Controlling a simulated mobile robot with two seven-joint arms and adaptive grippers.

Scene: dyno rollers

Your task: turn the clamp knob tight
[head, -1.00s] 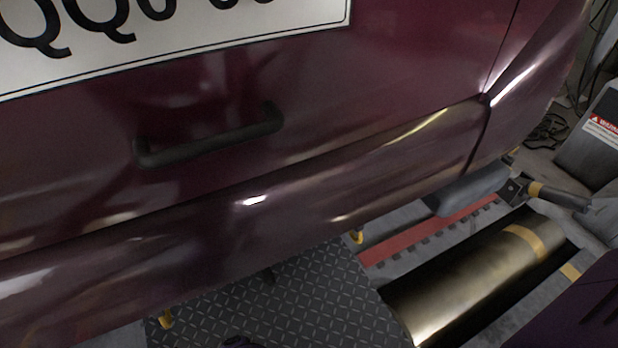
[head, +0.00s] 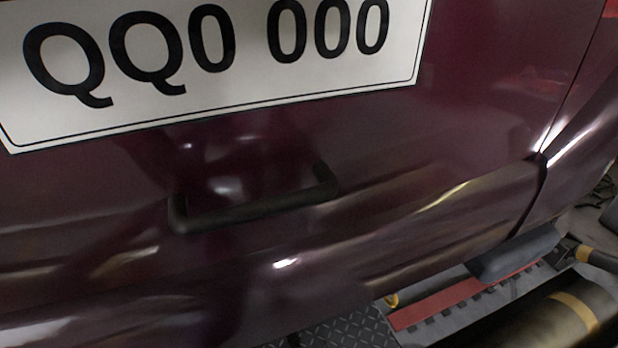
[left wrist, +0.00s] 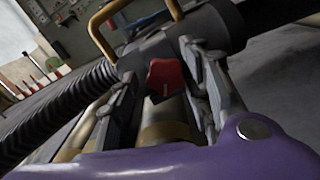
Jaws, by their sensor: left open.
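A red clamp knob (left wrist: 168,76) shows in the left wrist view, on a dark pipe fitting (left wrist: 155,52). My left gripper (left wrist: 163,84) is open, with one grey finger on each side of the knob in the picture. I see a gap on either side of the knob, so the fingers do not appear to press on it. How deep the knob sits between the fingertips is hard to tell. The knob and both grippers are out of the head view.
A ribbed black hose (left wrist: 60,105) runs along the left, and a brass-coloured handle (left wrist: 100,28) stands above the fitting. The head view is filled by a dark red car rear with a number plate (head: 215,110) and black handle (head: 255,208). A metal roller (head: 560,325) lies at lower right.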

